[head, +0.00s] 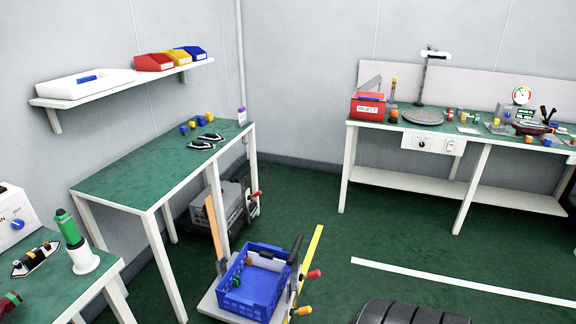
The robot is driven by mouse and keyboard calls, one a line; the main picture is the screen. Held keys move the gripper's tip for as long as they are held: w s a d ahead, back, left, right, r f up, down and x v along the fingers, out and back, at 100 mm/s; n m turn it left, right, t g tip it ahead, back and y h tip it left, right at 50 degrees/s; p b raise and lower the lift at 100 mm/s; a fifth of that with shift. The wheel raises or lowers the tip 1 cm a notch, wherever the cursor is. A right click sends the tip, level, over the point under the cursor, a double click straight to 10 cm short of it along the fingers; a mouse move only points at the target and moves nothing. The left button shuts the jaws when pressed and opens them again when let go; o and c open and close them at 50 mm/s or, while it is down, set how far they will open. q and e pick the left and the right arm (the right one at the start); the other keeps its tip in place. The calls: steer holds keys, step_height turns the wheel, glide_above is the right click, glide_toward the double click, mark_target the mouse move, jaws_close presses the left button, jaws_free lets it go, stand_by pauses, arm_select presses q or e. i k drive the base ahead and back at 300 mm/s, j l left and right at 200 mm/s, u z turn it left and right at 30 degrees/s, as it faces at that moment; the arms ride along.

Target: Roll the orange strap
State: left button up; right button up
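No strap can be made out for certain. A narrow orange-brown strip (213,228) stands upright, slightly tilted, at the left of the blue crate (262,302); I cannot tell whether it is the strap. The crate rests on a low pale cart and has a few small things in it, one orange-brown, too small to name. Neither of my grippers shows in the head view.
A green-topped table (150,170) stands at the left, with small blocks and dark tools at its far end. A cluttered workbench (400,130) stands at the back right. A black ribbed tyre-like object (410,313) lies at the bottom edge. Green floor between is mostly clear.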

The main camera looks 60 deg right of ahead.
mark_target(208, 208)
steer(key=z, duration=1.55)
steer(key=i+j+z, duration=0.2)
steer(key=i, duration=0.35)
steer(key=i+j+z, duration=0.25)
steer(key=i+j, duration=0.25)
steer(key=i, duration=0.05)
